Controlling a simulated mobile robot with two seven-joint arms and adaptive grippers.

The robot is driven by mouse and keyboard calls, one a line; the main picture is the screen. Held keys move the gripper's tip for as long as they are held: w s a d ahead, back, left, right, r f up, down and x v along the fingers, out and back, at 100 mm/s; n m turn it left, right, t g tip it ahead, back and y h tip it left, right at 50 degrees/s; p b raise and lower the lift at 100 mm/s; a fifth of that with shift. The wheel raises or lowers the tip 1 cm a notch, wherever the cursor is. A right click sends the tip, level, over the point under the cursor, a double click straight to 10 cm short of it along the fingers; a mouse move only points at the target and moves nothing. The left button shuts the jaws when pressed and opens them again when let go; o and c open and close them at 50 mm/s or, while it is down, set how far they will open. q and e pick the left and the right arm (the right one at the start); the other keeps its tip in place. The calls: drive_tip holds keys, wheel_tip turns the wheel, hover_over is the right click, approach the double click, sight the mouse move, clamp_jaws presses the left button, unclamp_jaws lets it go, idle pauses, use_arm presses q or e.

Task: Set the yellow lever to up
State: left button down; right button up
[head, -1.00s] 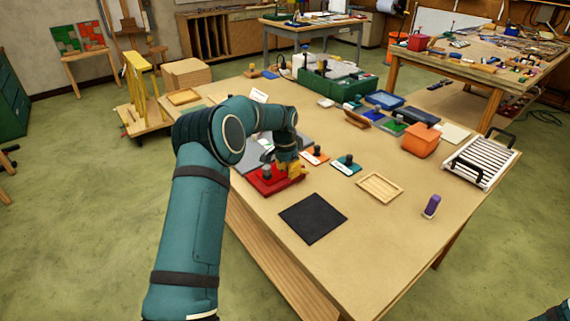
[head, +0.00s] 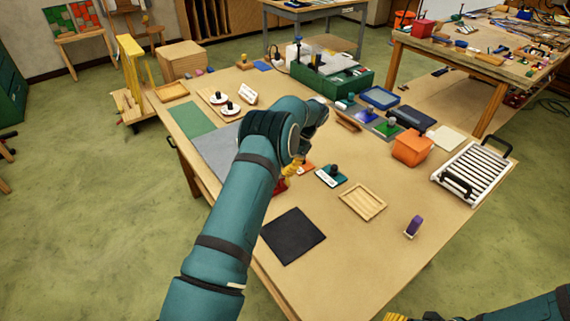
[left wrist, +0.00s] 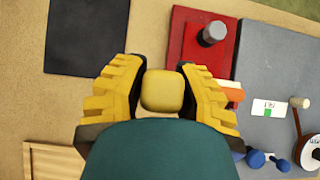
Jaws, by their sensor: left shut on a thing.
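The yellow lever's rounded knob (left wrist: 162,90) sits between my left gripper's fingers in the left wrist view. My left gripper (left wrist: 160,84) is shut on it; the fingers hide the lever's lower part, so its tilt cannot be told. In the head view my left gripper (head: 290,170) is low over the red base (head: 280,186), which my arm mostly hides. The red base also shows in the left wrist view (left wrist: 186,42), with a grey knob (left wrist: 212,33) on it. Part of my right gripper (head: 396,317) shows at the bottom edge of the head view; its opening is cut off.
A black mat (head: 293,236) lies in front of the red base. A teal block with a dark knob (head: 331,175) and a wooden tray (head: 362,201) lie to the right. A purple object (head: 413,226) stands farther right. The table's front right is mostly clear.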

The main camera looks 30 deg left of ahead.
use_arm(q)
drive_tip(key=shift+w+d+g+y, duration=0.25)
drive_tip(key=shift+w+g+y, duration=0.25)
drive_tip(key=shift+g, duration=0.3)
use_arm(e)
drive_tip(key=shift+w+d+f, duration=0.2)
drive_tip(key=shift+w+f, duration=0.05)
drive_tip(key=shift+w, duration=0.15)
use_arm(q)
drive_tip(key=shift+w+r, duration=0.1)
drive_tip(key=shift+r, duration=0.05)
drive_tip(key=c, duration=0.7)
unclamp_jaws()
drive_tip(key=shift+o, duration=0.2)
wheel_tip(320, 180, up, 10)
